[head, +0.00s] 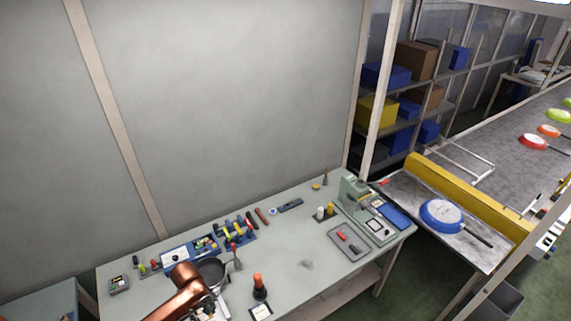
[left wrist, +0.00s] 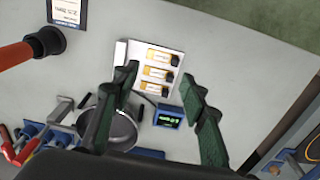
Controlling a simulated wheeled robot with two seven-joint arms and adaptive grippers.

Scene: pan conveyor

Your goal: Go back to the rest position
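My left arm, copper coloured, comes in at the bottom of the head view over the workbench (head: 290,255). Its gripper (head: 208,311) is at the bottom edge there, in front of a dark pan (head: 211,270). In the left wrist view the green fingers of the left gripper (left wrist: 160,88) stand wide apart with nothing held between them. The pan (left wrist: 122,128) shows below, partly behind the left finger. A white sheet with orange labels (left wrist: 158,72) and a small device with a green display (left wrist: 168,118) show between the fingers. My right gripper is not in view.
A blue pan (head: 441,213) lies on a side table by a yellow barrier (head: 465,195). Several coloured pans ride the conveyor (head: 510,125). Tools crowd the bench's back. An orange-handled tool (head: 259,286) stands near the arm. Bare bench lies right of it.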

